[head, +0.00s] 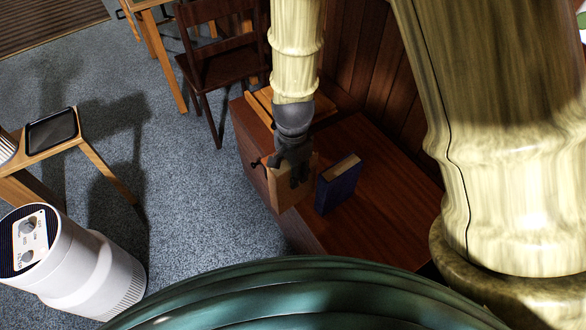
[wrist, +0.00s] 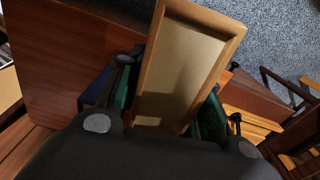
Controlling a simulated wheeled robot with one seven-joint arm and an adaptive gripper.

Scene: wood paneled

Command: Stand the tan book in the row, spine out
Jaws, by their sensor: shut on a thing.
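The tan book (head: 284,192) is upright in my gripper (head: 294,176), at the front edge of the dark red-brown cabinet top (head: 375,225). In the wrist view the tan book (wrist: 185,65) shows its pale page block framed by the cover, between the two fingers (wrist: 172,100). My gripper is shut on it from above. A dark blue book (head: 338,186) stands upright just to its right, with a small gap. In the wrist view the blue book (wrist: 95,90) is mostly hidden behind a finger. I cannot tell whether the tan book's bottom touches the cabinet.
A light wooden piece (head: 262,108) lies on the cabinet's far end. A dark chair (head: 215,65) stands beyond it. Wood-paneled wall (head: 350,70) runs behind. The cabinet top right of the blue book is clear. A white cylindrical appliance (head: 85,265) stands on the carpet at left.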

